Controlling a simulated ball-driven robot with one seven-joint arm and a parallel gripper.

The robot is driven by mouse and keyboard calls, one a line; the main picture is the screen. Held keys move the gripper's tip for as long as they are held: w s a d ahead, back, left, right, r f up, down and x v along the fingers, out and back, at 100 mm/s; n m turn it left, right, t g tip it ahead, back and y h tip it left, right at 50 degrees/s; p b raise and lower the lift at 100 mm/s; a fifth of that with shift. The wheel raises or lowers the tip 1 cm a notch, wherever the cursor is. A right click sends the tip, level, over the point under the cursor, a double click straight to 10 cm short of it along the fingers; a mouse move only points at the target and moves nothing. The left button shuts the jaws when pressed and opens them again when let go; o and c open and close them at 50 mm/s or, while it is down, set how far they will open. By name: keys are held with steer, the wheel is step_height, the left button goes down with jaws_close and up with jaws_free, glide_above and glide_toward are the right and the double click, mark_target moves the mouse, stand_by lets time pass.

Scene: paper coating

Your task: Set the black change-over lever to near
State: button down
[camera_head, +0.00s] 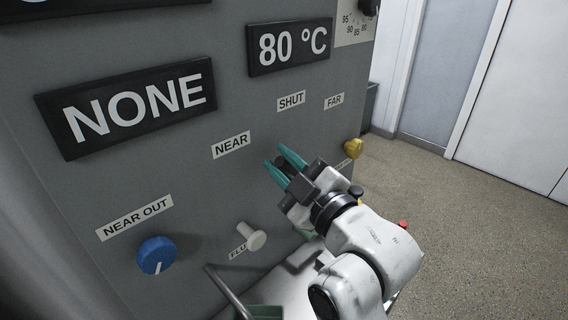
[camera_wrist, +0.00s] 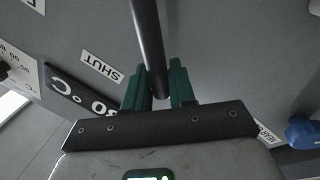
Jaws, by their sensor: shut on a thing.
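The black change-over lever (camera_wrist: 149,45) is a dark rod that runs down from the top edge in the wrist view. Its lower end lies between the two teal fingers of my gripper (camera_wrist: 158,82), which are shut on it. In the head view my gripper (camera_head: 278,157) is at the panel, below the NEAR label (camera_head: 231,145) and the SHUT label (camera_head: 291,101). The FAR label (camera_head: 334,101) is further right. The lever is mostly hidden by my gripper there, so its exact setting cannot be told. The SHUT label also shows left of the lever in the wrist view (camera_wrist: 102,67).
A blue knob (camera_head: 156,255) under a NEAR OUT label (camera_head: 134,218), a pale knob (camera_head: 256,239) and a yellow knob (camera_head: 353,148) stick out of the panel. Displays read NONE (camera_head: 128,106) and 80 °C (camera_head: 290,46). Open floor (camera_head: 470,215) lies at the right.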

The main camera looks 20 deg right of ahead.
steer(key=shift+f, duration=0.15)
steer(key=c, duration=1.1)
jaws_free()
steer(key=shift+a, duration=0.1)
steer(key=p+v, duration=0.4)
steer(key=v, duration=0.6)
steer(key=shift+s, duration=0.35)
